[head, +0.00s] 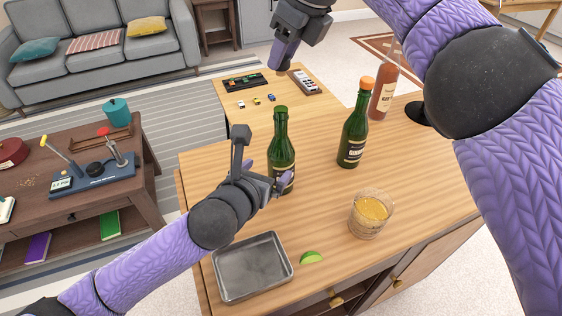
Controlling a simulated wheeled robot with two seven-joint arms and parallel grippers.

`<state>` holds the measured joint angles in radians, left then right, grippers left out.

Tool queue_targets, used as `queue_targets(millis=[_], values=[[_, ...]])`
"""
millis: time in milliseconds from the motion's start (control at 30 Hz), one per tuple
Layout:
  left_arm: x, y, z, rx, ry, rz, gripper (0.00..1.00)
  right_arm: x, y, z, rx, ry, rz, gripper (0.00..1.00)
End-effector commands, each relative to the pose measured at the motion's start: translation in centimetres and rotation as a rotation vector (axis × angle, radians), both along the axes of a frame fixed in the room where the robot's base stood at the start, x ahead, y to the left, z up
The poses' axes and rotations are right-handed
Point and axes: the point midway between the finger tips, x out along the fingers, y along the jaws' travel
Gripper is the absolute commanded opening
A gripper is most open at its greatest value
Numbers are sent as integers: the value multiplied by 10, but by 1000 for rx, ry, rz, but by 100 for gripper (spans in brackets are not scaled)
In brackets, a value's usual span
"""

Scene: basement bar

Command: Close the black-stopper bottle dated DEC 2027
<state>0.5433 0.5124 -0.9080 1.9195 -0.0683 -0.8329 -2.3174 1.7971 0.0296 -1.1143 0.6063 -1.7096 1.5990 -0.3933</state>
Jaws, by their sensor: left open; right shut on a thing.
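A green bottle (281,142) with a dark neck stands upright on the wooden bar top, with no stopper seen in its mouth. Its label is mostly hidden behind my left gripper, and no date can be read. My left gripper (262,165) is open, with its fingers at the bottle's left and front; whether they touch it I cannot tell. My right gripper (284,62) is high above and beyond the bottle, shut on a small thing. That thing is mostly hidden, so I cannot tell whether it is the black stopper.
A green bottle with an orange stopper (353,140) stands to the right, with a pinkish bottle (382,98) behind it. A glass of amber drink (370,213), a lime wedge (311,257) and a metal tray (221,275) are at the front. Bare wood lies between them.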

Motion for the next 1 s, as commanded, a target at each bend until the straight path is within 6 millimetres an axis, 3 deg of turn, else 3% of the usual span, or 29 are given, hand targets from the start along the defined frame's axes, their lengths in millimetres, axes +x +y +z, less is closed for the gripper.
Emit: queue_targets(millis=[200, 400, 833, 1000], values=[[38, -16, -16, 0, 0, 2, 100, 0, 0, 0, 0, 0, 0, 0], [63, -26, -27, -2, 0, 2, 100, 0, 0, 0, 0, 0, 0, 0], [71, -29, -32, 0, 0, 0, 100, 0, 0, 0, 0, 0, 0, 0], [71, -29, -32, 0, 0, 0, 64, 0, 0, 0, 0, 0, 0, 0]])
